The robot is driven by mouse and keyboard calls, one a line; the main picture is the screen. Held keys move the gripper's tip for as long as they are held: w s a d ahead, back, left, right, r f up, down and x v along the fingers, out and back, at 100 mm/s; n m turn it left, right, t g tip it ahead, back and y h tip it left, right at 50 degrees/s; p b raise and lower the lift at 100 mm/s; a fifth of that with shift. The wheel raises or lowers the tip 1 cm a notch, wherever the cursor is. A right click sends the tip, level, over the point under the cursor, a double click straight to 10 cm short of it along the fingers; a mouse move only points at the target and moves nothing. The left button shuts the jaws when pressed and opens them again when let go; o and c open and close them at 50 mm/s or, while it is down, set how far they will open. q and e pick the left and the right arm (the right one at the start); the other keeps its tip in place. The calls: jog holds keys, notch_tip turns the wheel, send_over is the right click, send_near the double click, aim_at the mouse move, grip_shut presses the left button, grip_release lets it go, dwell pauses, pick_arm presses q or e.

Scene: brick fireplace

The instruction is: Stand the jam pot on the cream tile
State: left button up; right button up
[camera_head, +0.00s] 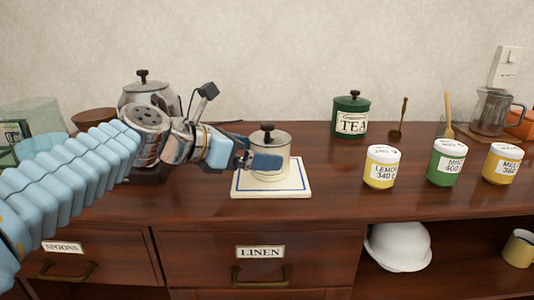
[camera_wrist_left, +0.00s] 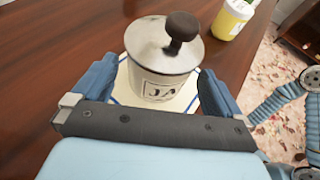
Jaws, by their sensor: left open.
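The jam pot (camera_head: 271,147) is a cream pot with a silver lid and a dark knob. It stands upright on the cream tile (camera_head: 298,190), which has a blue border line. In the left wrist view the pot (camera_wrist_left: 160,62) shows a label reading "JA". My left gripper (camera_head: 258,160) is open, with its fingers on either side of the pot's body. In the left wrist view the left gripper (camera_wrist_left: 158,92) shows a finger at each side of the pot. I cannot tell whether either finger touches it. The tile's far part is hidden by the pot.
A lemon jar (camera_head: 381,170), a mint jar (camera_head: 446,163) and a yellow jar (camera_head: 503,165) stand to the right. A green tea canister (camera_head: 350,118) stands behind. A silver pot (camera_head: 146,97) is behind my left arm. The counter between tile and lemon jar is clear.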

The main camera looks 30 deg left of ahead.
pick_arm(q)
jog(key=v, duration=0.8)
